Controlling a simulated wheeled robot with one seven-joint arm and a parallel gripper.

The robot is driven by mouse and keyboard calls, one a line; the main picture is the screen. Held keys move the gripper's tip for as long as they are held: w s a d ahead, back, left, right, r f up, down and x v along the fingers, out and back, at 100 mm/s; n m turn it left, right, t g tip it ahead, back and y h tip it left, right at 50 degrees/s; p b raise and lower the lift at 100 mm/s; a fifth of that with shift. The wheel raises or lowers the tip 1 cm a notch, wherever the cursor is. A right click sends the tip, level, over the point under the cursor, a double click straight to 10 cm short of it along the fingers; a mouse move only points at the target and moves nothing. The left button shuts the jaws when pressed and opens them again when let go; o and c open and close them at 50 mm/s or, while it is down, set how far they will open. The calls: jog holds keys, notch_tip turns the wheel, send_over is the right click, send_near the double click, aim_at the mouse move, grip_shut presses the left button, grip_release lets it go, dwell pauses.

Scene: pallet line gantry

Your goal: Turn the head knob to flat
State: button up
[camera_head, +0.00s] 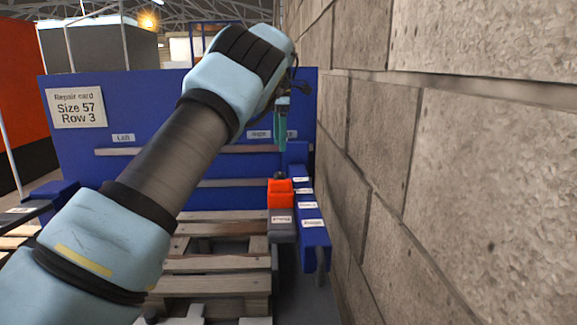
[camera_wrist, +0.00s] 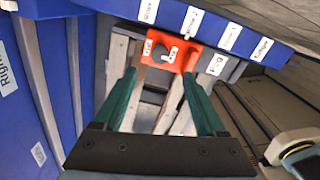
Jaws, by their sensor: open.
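The head is an orange-red block (camera_head: 281,200) on a grey rail beside the pallet, with a small dark knob (camera_head: 279,176) on top. In the wrist view the orange head (camera_wrist: 178,65) shows its round dark knob (camera_wrist: 160,52) with small white labels around it, too small to read surely. Which way the knob points I cannot tell. My gripper (camera_head: 282,140) hangs above and apart from the head, fingers pointing down. In the wrist view my gripper (camera_wrist: 160,74) has its two green fingers spread and empty, with the knob beyond and between the tips.
A stone block wall (camera_head: 450,150) stands close on the right. A blue labelled rail (camera_head: 312,230) runs beside the head. A blue panel (camera_head: 75,155) with a repair card (camera_head: 75,108), "Size 57 Row 3", stands behind. A wooden pallet (camera_head: 215,285) lies left of the rail.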

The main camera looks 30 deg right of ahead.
aim_at(280, 172)
notch_tip(280, 172, down, 10)
jog(key=shift+a+f+p, duration=0.1)
jog(key=shift+f+p, duration=0.1)
jog(key=shift+p, duration=1.05)
grip_shut()
